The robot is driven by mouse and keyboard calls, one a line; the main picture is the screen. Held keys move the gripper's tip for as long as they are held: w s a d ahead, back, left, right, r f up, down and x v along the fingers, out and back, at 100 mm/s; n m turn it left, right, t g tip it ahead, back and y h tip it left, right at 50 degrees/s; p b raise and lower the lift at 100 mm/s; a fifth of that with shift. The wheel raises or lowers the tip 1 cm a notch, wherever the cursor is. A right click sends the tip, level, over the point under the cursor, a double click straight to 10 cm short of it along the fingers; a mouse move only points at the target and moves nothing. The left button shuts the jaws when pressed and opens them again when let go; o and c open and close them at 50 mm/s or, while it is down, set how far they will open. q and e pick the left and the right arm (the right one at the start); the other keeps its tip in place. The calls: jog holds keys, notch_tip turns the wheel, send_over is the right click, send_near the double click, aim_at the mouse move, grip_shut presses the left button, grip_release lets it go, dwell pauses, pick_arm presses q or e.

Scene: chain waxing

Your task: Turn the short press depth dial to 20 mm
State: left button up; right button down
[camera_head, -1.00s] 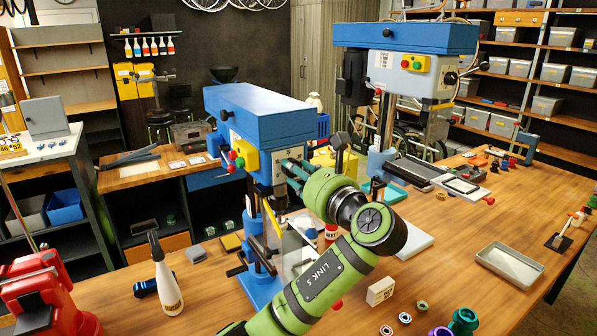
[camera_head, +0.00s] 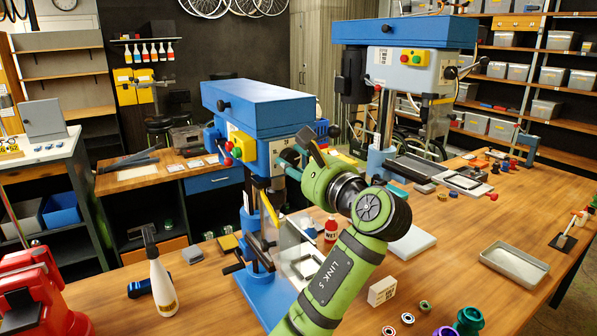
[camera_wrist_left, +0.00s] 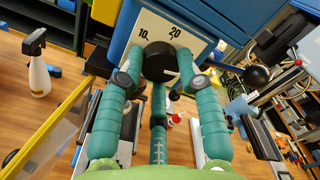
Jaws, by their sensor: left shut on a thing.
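The short press (camera_head: 258,105) is the blue drill press in the middle of the bench. Its black depth dial (camera_wrist_left: 160,62) sits on a white scale plate (camera_wrist_left: 190,38) marked 10 and 20 in the left wrist view. A thin pale mark shows low on the dial's right side; its exact reading is hard to tell. My left gripper (camera_wrist_left: 158,70) has its teal fingers shut on the dial, one on each side. In the head view, my left gripper (camera_head: 290,162) is at the press head's right side, and my green wrist hides the dial.
A taller blue press (camera_head: 405,60) stands behind to the right. A white spray bottle (camera_head: 161,275) stands at the left, and a yellow-framed guard (camera_wrist_left: 55,125) is close to my fingers. A metal tray (camera_head: 514,262) lies at right.

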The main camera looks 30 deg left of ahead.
pick_arm(q)
jog(key=n+b, duration=0.3)
jog(key=n, duration=0.1)
jog(key=shift+s+a+n, duration=0.1)
jog(key=shift+n, duration=0.3)
jog(key=n+b, duration=0.3)
jog(key=shift+n, duration=0.4)
jog(key=n+b, duration=0.2)
jog(key=n, duration=0.1)
jog(key=shift+f, duration=0.1)
jog(key=shift+n+b, duration=1.1)
jog(key=shift+n, duration=0.8)
jog(key=shift+f, duration=0.1)
jog(key=shift+f+n, duration=0.1)
jog(key=shift+n, duration=0.2)
jog(key=o, duration=1.2)
jog(key=shift+c, duration=0.2)
jog(key=shift+a, duration=0.15)
